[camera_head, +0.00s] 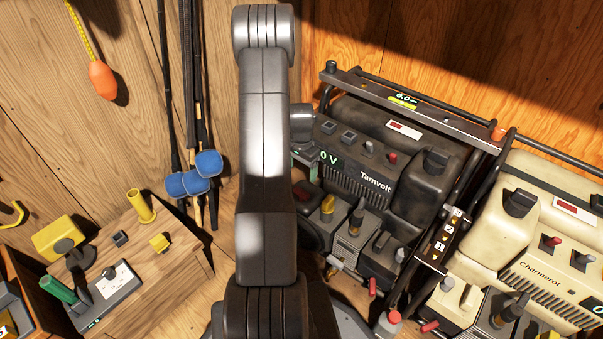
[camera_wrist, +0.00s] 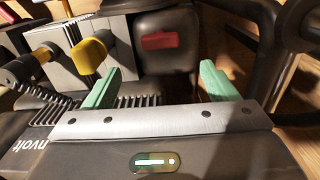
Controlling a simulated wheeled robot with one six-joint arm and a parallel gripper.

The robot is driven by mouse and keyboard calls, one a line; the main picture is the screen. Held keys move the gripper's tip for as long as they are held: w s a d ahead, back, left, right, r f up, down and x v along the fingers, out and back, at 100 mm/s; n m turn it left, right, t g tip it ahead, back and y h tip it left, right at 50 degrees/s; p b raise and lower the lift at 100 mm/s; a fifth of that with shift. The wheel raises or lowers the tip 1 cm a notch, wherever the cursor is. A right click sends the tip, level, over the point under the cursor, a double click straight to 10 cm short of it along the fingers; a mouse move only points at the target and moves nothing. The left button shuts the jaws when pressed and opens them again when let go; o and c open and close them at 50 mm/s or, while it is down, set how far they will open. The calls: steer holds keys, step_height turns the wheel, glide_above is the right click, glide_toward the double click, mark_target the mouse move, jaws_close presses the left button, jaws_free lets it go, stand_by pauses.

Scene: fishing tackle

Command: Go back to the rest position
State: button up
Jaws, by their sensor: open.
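My gripper (camera_wrist: 161,85) is open, with its two green fingers spread apart and nothing seen between their tips. In the head view my dark arm stands upright across the middle, and a small green part of my gripper (camera_head: 304,156) shows at its right edge, by the left end of the dark Tarnvolt unit (camera_head: 345,135). In the wrist view a yellow knob (camera_wrist: 89,56) is just beyond the left finger. A red rocker switch (camera_wrist: 160,40) on a dark housing lies beyond the gap between the fingers. Much of my gripper is hidden in the head view.
A cream Charmerot unit (camera_head: 540,235) stands at the right in a black tube frame. A wooden block (camera_head: 165,270) with yellow and green handles is at the lower left. Rods with blue ends (camera_head: 196,180) lean on the wooden wall. An orange float (camera_head: 102,80) hangs upper left.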

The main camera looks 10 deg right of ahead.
mark_target(302, 191)
stand_by(0.3)
step_height(302, 191, down, 14)
steer(key=b, duration=0.4)
steer(key=shift+b, duration=0.4)
steer(key=shift+r, duration=0.1)
steer(key=shift+r, duration=0.1)
